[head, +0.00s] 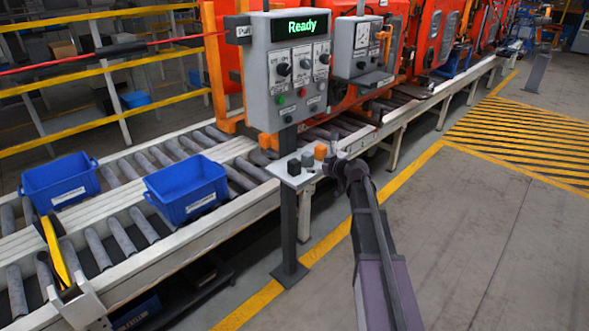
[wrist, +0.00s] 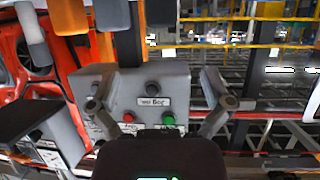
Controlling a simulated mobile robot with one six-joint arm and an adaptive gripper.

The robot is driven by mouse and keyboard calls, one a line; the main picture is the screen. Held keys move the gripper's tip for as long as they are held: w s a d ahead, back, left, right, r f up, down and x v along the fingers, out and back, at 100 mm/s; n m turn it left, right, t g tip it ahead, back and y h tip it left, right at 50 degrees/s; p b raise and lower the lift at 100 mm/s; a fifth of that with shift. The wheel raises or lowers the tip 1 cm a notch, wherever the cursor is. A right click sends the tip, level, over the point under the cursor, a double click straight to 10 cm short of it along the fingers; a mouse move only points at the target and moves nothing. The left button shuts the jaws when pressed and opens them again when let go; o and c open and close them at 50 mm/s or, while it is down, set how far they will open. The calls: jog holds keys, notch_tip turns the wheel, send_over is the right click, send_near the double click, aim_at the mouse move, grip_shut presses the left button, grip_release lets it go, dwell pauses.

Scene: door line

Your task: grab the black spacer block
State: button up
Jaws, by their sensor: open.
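The black spacer block (head: 294,166) stands on a small light shelf (head: 288,178) below the control panel, at the left end of a row of blocks. In the wrist view, which is upside down, a dark block (wrist: 160,11) that appears to be the same one is cut off by the top edge. My gripper (head: 338,163) is just right of the row, apart from the black block. Its fingers (wrist: 157,82) are spread with nothing between them in the wrist view.
A dark grey block (head: 307,159) and an orange block (head: 320,151) stand beside the black one. The control panel (head: 290,75) rises behind the shelf on a dark post (head: 289,230). Two blue bins (head: 187,188) sit on the roller conveyor. Floor to the right is clear.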

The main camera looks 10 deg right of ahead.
aim_at(298, 164)
jog(key=b+x, duration=0.3)
jog(key=x, duration=0.4)
jog(key=shift+w+a+f, duration=0.15)
jog(key=shift+w+f, duration=0.1)
jog(key=shift+w, duration=0.05)
jog(key=shift+w+a+f, duration=0.1)
jog(key=shift+w+a, duration=0.15)
jog(key=shift+w, duration=0.1)
jog(key=shift+f, duration=0.1)
jog(key=shift+b+x, duration=1.25)
jog(key=shift+x, duration=1.3)
jog(key=shift+s, duration=0.1)
jog(key=c, duration=1.2)
